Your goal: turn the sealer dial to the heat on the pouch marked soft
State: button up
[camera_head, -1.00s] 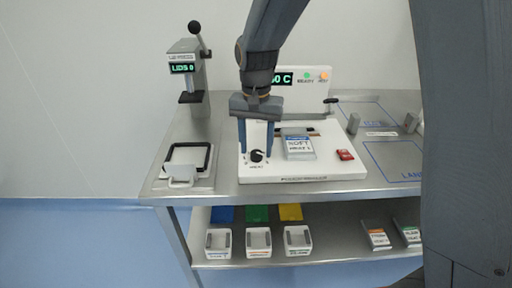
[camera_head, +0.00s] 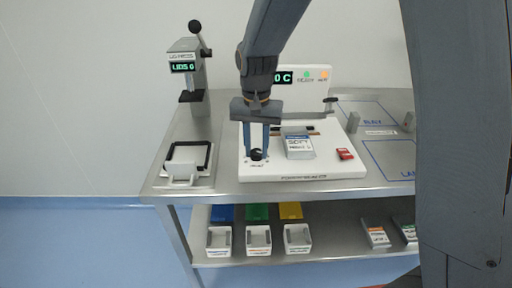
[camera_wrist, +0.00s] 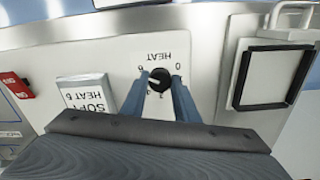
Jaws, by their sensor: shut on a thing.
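The white pouch sealer (camera_head: 300,174) stands on the steel bench. Its black heat dial (camera_wrist: 158,80) sits on the front left of the sealer and also shows in the head view (camera_head: 257,155). My gripper (camera_wrist: 160,84) points down and is shut on the dial, a finger on each side of it. Printed numbers ring the dial, partly hidden by my fingers. The display (camera_head: 284,77) is partly hidden by my arm.
A lid press (camera_head: 187,70) and a black-framed tray (camera_head: 190,158) stand at the left. Small white bins (camera_head: 258,240) and more pouches (camera_head: 376,233) are on the lower shelf.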

aim_at(256, 151)
jog(key=n+p, duration=0.1)
jog(key=n, duration=0.2)
jog(key=shift+r, duration=0.1)
jog(key=shift+n+p, duration=0.6)
jog(key=shift+n, duration=1.4)
jog(key=o, duration=1.1)
jog(key=shift+c, duration=0.2)
notch_tip(256, 151, up, 8)
jog(key=shift+f+b, duration=0.15)
jog(key=shift+b, duration=0.7)
